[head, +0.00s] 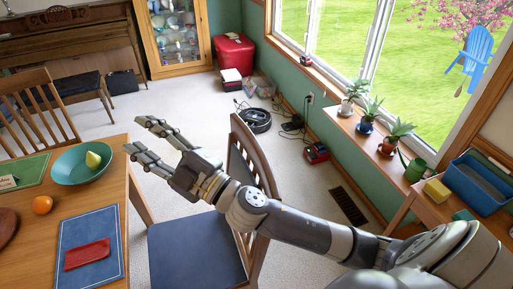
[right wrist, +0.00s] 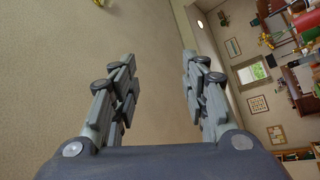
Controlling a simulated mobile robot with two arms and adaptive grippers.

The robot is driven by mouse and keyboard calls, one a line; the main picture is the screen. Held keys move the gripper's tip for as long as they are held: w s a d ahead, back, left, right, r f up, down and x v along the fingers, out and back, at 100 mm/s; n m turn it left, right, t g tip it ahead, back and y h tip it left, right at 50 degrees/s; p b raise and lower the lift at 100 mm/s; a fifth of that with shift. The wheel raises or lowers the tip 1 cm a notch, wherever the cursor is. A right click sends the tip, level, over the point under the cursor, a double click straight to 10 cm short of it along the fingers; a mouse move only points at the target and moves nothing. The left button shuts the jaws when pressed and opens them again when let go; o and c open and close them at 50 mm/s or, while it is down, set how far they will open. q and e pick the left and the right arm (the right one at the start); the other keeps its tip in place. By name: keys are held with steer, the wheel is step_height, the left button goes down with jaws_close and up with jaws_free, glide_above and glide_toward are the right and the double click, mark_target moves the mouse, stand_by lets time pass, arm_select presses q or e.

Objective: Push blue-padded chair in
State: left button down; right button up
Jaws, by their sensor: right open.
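The blue-padded chair (head: 190,250) stands at the right side of the wooden dining table (head: 138,195), its seat partly beside the table edge. Its slatted wooden back (head: 254,150) is on the right, away from the table. My right arm reaches across the chair from the right and hides part of the back and seat. My right gripper (head: 142,137) is open and empty, above the chair and near the table's right corner. In the right wrist view the open fingers (right wrist: 158,85) have nothing between them. My left gripper is not in view.
On the table are a teal bowl (head: 72,168) with a pear, an orange (head: 42,205) and a red cloth (head: 87,254) on a blue placemat. A robot vacuum (head: 256,121) lies on the floor behind. A plant shelf (head: 350,124) lines the right wall.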

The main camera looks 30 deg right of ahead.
steer(key=s+a+r+n+g+y, duration=0.1)
steer(key=s+a+n+g+y, duration=0.1)
steer(key=a+n+g+y, duration=0.65)
steer(key=n+g+h, duration=0.6)
steer(key=n+h, duration=0.2)
steer(key=h, duration=1.2)
glide_toward(258, 147)
steer(key=shift+w+r, duration=0.1)
steer(key=shift+w, duration=0.1)
steer(key=shift+w+f+g, duration=0.1)
steer(key=shift+f+g, duration=0.15)
steer(key=p+x, duration=0.3)
steer(key=x, duration=0.5)
steer(key=shift+w+f, duration=0.2)
steer(key=shift+f, duration=0.1)
steer(key=shift+x, duration=0.8)
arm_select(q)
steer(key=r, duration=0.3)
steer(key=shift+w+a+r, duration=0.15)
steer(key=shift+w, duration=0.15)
